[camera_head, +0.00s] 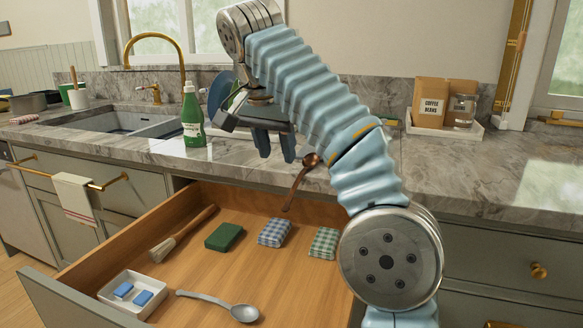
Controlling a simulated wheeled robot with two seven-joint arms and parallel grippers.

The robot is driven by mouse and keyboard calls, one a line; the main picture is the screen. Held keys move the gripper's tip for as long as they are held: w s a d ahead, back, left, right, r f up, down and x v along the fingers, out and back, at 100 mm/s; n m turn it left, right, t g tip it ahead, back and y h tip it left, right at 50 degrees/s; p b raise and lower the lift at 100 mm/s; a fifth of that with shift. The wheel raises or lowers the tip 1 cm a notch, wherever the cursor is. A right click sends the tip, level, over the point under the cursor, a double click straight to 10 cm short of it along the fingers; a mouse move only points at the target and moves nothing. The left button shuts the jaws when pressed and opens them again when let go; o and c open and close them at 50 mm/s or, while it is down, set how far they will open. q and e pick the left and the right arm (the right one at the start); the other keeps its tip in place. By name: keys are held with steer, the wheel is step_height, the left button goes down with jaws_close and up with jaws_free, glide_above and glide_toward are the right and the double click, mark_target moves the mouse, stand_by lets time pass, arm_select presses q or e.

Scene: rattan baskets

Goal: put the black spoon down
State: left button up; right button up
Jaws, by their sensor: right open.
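I see no plainly black spoon. A grey spoon (243,312) lies in the open drawer (105,232) near its front, its handle pointing left. A dark copper-brown spoon (299,180) is at the counter's front edge, bowl up and handle slanting down over the back of the drawer. I cannot tell what it rests on. My right gripper (275,147) is open with its fingers pointing down, just left of the brown spoon's bowl. Nothing shows between its fingers. My left gripper is not in view.
The drawer also holds a brush (180,236), a green sponge (224,237), two checked cloths (274,232) and a white tray (112,291) with blue blocks. On the counter are a green bottle (193,118) and a coffee bag (430,102). The drawer's middle has bare room.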

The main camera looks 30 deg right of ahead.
mark_target(289, 201)
steer(key=x, duration=1.3)
steer(key=shift+s+f, duration=0.1)
steer(key=shift+f, duration=0.15)
jaws_close()
